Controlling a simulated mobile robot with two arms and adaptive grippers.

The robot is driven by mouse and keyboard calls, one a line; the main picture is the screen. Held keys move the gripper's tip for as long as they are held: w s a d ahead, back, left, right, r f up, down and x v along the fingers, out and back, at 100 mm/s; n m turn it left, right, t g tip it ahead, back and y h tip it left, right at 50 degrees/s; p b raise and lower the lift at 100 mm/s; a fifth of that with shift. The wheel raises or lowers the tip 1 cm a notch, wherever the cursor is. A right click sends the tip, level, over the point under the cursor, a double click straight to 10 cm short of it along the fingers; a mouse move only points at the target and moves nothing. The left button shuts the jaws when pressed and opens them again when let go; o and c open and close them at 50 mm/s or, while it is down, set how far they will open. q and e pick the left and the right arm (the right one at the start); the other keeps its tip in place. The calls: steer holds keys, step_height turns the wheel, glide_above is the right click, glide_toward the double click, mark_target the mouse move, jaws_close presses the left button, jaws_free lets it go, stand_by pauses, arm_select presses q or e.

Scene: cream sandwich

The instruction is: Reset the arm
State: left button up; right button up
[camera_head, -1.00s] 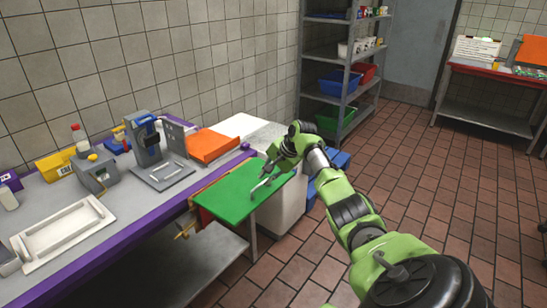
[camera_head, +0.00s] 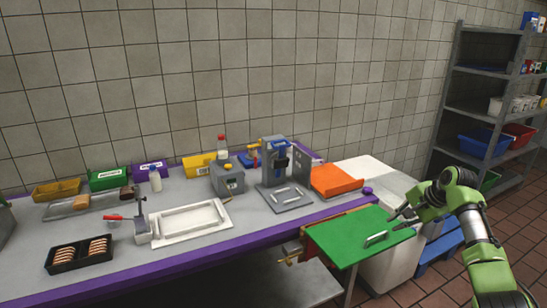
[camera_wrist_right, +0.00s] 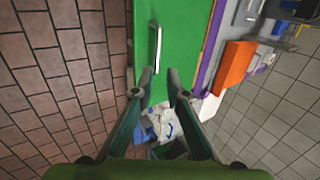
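My right gripper (camera_head: 398,215) comes in from the right in the head view, above the right part of the green board. In the right wrist view my right gripper (camera_wrist_right: 160,74) has its two fingertips apart with nothing between them. The green board (camera_head: 338,237) carries a metal bar handle (camera_head: 376,239). In the right wrist view the handle (camera_wrist_right: 155,45) lies beyond the fingertips on the green board (camera_wrist_right: 182,40), not held. My left gripper is in neither view.
The purple-edged counter (camera_head: 130,277) holds a white tray (camera_head: 190,222), a black tray (camera_head: 80,254), a grey press (camera_head: 275,175) and an orange board (camera_head: 336,181). A metal shelf (camera_head: 480,110) stands at the right. Open tiled floor lies at the lower right.

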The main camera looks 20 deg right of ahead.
steer(key=s+a+f+n+g, duration=0.1)
steer(key=s+a+f+n, duration=0.3)
steer(key=a+f, duration=0.25)
steer(key=s+a+f+n+g+h, duration=0.1)
steer(key=s+a+f+n, duration=0.2)
steer(key=a+f, duration=0.4)
steer(key=s+a+f+n+g, duration=0.1)
steer(key=s+a+f+n, duration=0.35)
steer(key=a, duration=0.35)
steer(key=s+a+r+n, duration=0.2)
steer(key=s+a+n, duration=0.6)
steer(key=s+a, duration=1.2)
step_height(320, 180, down, 25)
steer(key=s+g, duration=0.1)
steer(key=s+d+f+g, duration=0.1)
steer(key=s+d+f, duration=0.2)
steer(key=s+f, duration=1.5)
steer(key=shift+b, duration=0.35)
